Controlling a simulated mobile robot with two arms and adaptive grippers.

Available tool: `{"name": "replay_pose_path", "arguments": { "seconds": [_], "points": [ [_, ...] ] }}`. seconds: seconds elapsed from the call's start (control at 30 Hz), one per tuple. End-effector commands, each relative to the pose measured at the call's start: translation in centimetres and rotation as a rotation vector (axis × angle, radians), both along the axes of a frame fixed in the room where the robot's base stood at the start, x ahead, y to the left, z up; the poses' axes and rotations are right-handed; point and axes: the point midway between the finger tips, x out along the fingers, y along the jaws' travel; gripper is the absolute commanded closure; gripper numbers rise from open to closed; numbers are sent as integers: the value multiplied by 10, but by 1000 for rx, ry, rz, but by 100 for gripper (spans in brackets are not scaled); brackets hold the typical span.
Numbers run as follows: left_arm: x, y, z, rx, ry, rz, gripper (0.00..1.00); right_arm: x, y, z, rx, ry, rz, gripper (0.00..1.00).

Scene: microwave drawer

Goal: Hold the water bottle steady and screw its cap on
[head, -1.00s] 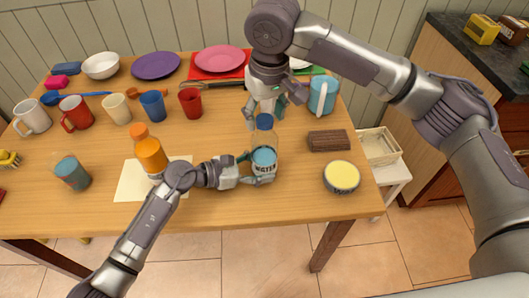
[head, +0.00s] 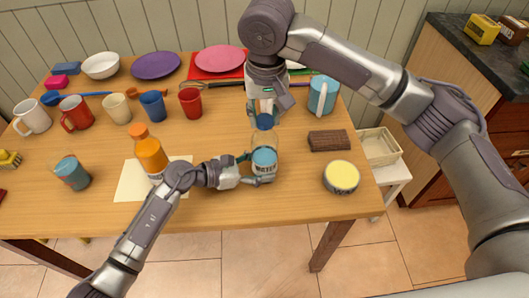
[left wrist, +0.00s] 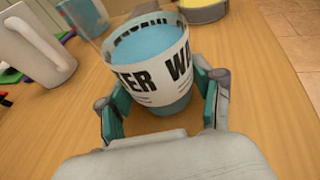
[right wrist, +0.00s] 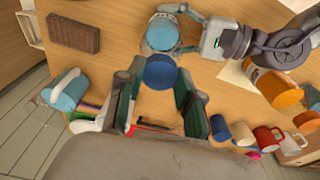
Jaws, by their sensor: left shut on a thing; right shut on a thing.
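The water bottle (head: 264,160) stands upright on the table, clear with blue water and a white label with black letters. It fills the left wrist view (left wrist: 150,65). My left gripper (head: 256,170) is shut around its lower body from the left. The blue cap (head: 265,122) is at the top of the bottle, and it shows in the right wrist view (right wrist: 160,72). My right gripper (right wrist: 158,90) points down from above, shut on the cap with a finger on each side. I cannot tell how far the cap is threaded.
An orange bottle (head: 151,156) stands left of my left gripper on a pale sheet. A brown block (head: 330,141), a yellow-topped tin (head: 341,177) and a blue mug (head: 322,94) are to the right. Several mugs and plates stand at the back left.

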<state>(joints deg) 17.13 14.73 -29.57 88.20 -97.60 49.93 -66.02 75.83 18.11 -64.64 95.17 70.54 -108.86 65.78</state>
Motion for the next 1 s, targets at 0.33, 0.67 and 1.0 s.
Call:
{"name": "replay_pose_path", "arguments": {
  "seconds": [0.33,0.67,1.0],
  "points": [
    [0,1,0,0,2,2,97,0,-1,-1,-3,2,-368,100],
    [1,1,0,0,2,3,97,1,-3,0,-8,-3,-685,100],
    [1,2,-1,0,3,6,97,1,-3,0,-9,-3,-1003,100]
  ]
}}
